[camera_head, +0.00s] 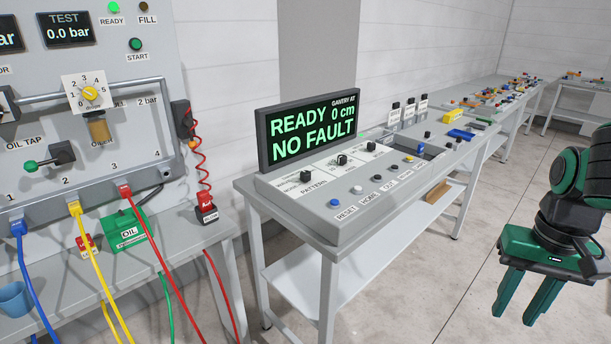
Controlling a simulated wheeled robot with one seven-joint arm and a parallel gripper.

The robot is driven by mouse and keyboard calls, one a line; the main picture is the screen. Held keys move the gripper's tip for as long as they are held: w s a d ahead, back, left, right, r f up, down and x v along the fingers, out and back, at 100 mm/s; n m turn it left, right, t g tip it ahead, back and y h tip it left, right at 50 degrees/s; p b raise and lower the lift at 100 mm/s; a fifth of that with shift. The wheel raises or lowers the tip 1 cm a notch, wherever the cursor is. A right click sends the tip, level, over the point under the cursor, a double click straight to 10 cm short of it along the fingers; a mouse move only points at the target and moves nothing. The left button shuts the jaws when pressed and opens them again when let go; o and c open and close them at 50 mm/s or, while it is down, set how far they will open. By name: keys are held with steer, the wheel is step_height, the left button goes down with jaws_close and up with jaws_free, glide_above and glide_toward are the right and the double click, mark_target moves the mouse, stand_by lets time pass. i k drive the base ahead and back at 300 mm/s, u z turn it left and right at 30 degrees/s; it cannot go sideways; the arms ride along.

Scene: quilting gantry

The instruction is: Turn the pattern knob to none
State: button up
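The pattern knob (305,177) is a small black knob on the sloped grey control panel (350,226), at its left end below the display. The word PATTERN is printed beside it. Small labels sit around it, too small to read surely, and I cannot tell which one its pointer faces. My gripper (516,316) is green and black, at the right of the view. Its two fingers point down with a gap between them, empty. It is well apart from the panel, over the floor to the right.
The display (308,130) reads READY, 0 cm, NO FAULT. Two more black knobs (341,160) (371,146) and several buttons, including a blue RESET button (335,203), share the panel. A test bench (100,260) with hoses stands left. Floor (440,295) is clear between panel and gripper.

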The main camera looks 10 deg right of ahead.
mark_target(306, 174)
steer(key=k, duration=1.15)
steer(key=u, duration=0.4)
steer(key=i, duration=2.15)
steer(key=z, duration=0.4)
